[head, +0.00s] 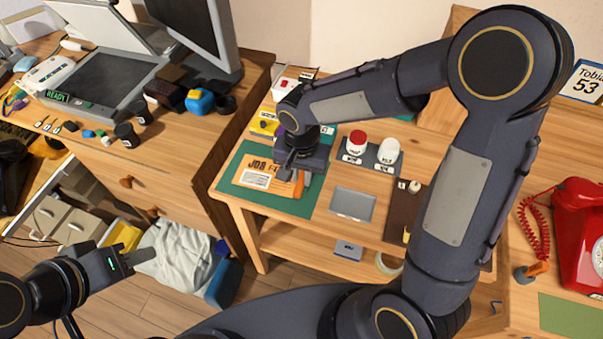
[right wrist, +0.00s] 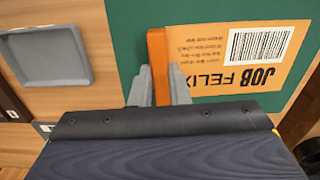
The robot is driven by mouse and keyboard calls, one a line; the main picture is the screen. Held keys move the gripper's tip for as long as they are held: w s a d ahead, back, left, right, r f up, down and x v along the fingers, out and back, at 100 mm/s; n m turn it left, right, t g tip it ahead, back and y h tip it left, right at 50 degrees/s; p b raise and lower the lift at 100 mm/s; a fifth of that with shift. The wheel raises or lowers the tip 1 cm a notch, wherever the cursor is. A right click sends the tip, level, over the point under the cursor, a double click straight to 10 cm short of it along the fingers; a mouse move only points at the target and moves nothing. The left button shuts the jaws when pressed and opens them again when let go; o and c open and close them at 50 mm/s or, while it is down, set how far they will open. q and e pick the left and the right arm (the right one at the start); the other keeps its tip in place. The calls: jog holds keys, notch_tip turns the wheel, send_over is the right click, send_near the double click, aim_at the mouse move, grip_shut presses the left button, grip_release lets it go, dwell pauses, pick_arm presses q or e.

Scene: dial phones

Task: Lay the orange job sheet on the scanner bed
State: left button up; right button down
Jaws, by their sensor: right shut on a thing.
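The orange job sheet (head: 262,174), printed "JOB FELIX" with a barcode, lies on a green mat (head: 232,195) on the middle table. The right wrist view shows the sheet (right wrist: 215,75) with a darker orange strip along its edge. My right gripper (right wrist: 158,88) is shut on that strip, a finger on each side; in the head view it (head: 298,170) is over the sheet's right end. The scanner bed (head: 105,80) is a dark glass on the left desk, its lid raised, with a "READY" sign. My left gripper (head: 140,256) hangs low at left, apart from everything; its jaw gap is unclear.
A monitor (head: 200,30), a blue-yellow object (head: 200,101) and small dark items stand beside the scanner. A grey tray (head: 353,204) and red- and white-lidded jars (head: 388,150) are right of the mat. A red phone (head: 580,230) stands far right.

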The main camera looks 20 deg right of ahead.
dwell(0.4)
jog(key=shift+r+p, duration=1.9)
jog(key=shift+r, duration=0.55)
